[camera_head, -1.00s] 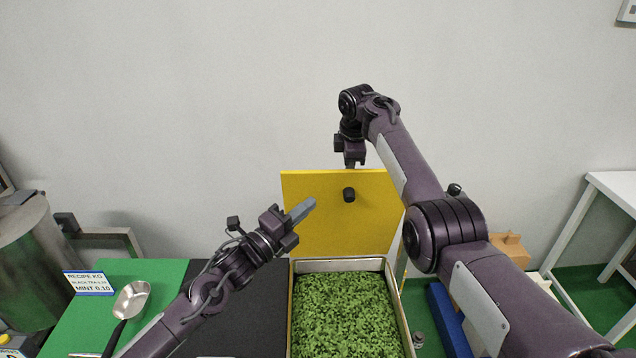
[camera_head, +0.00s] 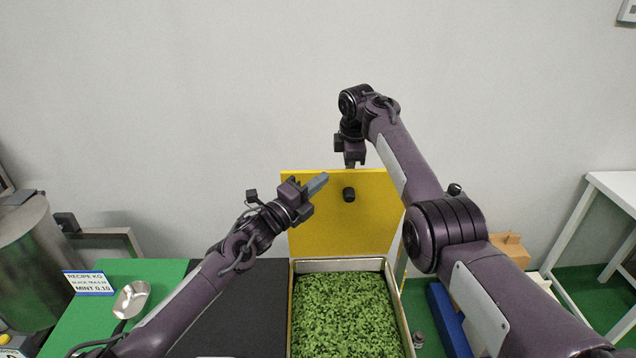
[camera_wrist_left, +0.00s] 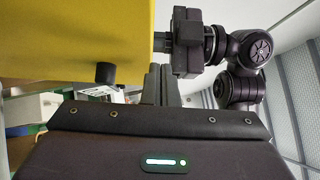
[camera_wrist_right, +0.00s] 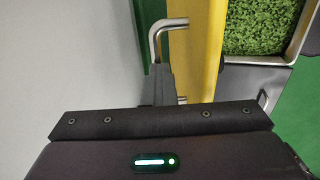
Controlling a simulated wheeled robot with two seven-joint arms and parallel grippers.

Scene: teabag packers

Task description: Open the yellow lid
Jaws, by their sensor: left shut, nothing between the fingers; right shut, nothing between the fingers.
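The yellow lid (camera_head: 318,218) stands upright at the back of a metal bin (camera_head: 340,265) full of green leaves. A black knob (camera_head: 349,194) sticks out of its front face. My left gripper (camera_head: 318,184) is shut and empty, in front of the lid and just left of the knob; the left wrist view also shows the lid (camera_wrist_left: 70,35) and knob (camera_wrist_left: 105,73). My right gripper (camera_head: 355,161) is shut and empty at the lid's top edge. In the right wrist view, its fingers (camera_wrist_right: 158,85) are close to a metal handle (camera_wrist_right: 160,35) beside the lid's edge.
A green mat (camera_head: 75,320) with a metal scoop (camera_head: 132,298) and a recipe sign (camera_head: 89,283) lies at the left. A steel drum (camera_head: 28,260) stands far left. A blue block (camera_head: 446,318) and a white table (camera_head: 612,186) are at the right.

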